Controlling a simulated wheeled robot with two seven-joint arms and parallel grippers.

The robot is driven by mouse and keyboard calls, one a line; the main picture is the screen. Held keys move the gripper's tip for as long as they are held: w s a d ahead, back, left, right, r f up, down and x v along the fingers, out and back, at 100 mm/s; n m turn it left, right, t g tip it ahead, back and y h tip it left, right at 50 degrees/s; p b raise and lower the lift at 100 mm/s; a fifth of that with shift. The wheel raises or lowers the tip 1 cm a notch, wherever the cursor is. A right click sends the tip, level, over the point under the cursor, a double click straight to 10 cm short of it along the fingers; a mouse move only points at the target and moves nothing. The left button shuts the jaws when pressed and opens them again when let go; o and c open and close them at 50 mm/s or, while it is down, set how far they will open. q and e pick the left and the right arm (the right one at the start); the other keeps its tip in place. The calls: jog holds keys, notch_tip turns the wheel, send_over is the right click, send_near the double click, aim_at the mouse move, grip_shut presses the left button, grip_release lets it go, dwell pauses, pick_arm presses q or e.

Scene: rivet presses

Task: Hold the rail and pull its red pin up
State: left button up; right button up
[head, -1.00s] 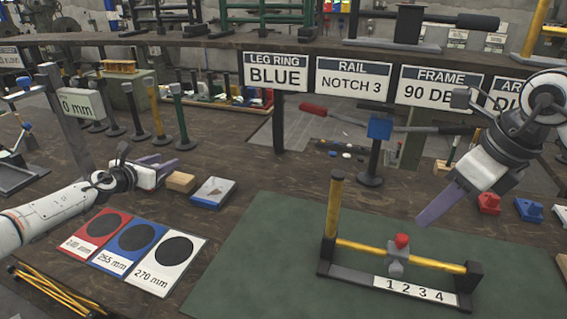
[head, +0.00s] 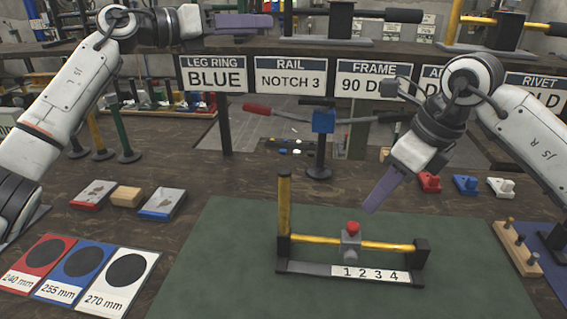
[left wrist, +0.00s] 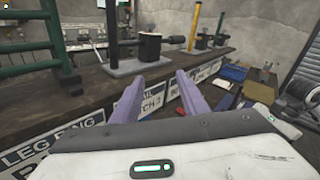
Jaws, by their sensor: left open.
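The yellow rail (head: 392,245) lies level between black end blocks on the green mat, with an upright yellow post (head: 284,205) at its left end. A grey slider (head: 351,246) with a red pin (head: 353,228) on top sits on the rail, above the 1 of the 1-2-3-4 scale. My right gripper (head: 383,190) is above and right of the pin, apart from it, its purple fingers pointing down-left; their gap cannot be made out. My left gripper (head: 243,22) is raised high at the back, far from the rail; the left wrist view shows its fingers (left wrist: 160,95) apart and empty.
A shelf with signs, including RAIL NOTCH 3 (head: 291,79), runs along the back. A blue-topped stand (head: 323,120) with a long lever is behind the mat. Disc cards (head: 116,275) lie left; a peg block (head: 517,247) stands right. The mat around the rail is clear.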

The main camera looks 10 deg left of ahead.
pick_arm(q)
jog(key=s+d+r+m+g+h, duration=0.1)
jog(key=s+d+r+m+g, duration=0.2)
jog(key=s+d+r, duration=0.55)
jog(key=n+g+y, duration=0.4)
jog(key=g+y, duration=0.5)
jog(key=y, duration=0.4)
send_near(283, 206)
jog(key=shift+w+d+f, duration=0.1)
jog(key=shift+w+f, duration=0.25)
jog(key=shift+w, duration=0.35)
notch_tip(283, 206, down, 10)
jog(key=shift+f, duration=0.15)
jog(key=shift+c, duration=0.2)
